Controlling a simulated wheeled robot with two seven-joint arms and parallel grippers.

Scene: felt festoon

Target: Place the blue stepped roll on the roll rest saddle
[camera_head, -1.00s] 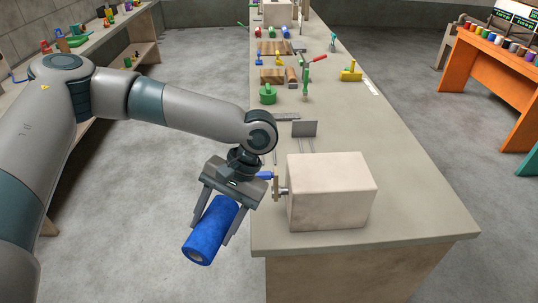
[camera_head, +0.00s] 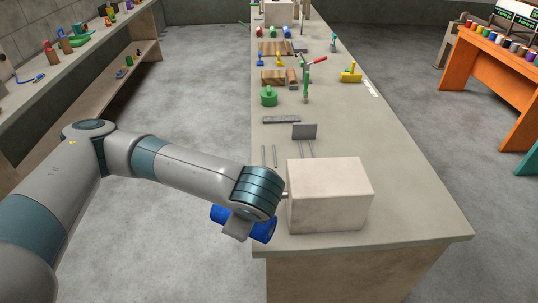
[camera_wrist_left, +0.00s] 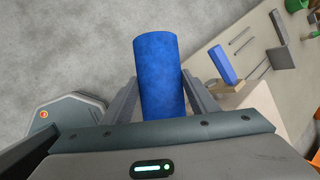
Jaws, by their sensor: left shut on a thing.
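The blue roll (camera_head: 262,230) is a thick blue cylinder held in my left gripper (camera_head: 238,227), just left of the bench's near end and partly hidden by my wrist. In the left wrist view the blue roll (camera_wrist_left: 158,75) stands lengthwise between the two grey fingers of the left gripper (camera_wrist_left: 160,97), which are shut on it. No step in its outline is clear from here. I cannot tell for certain which part is the roll rest saddle. My right gripper is in no view.
A pale box (camera_head: 328,195) stands on the near end of the long bench (camera_head: 395,190), close to my wrist. Behind it are an upright grey plate (camera_head: 304,131) and thin rods (camera_head: 275,156). A blue block (camera_wrist_left: 222,64) shows in the wrist view. Open floor lies left.

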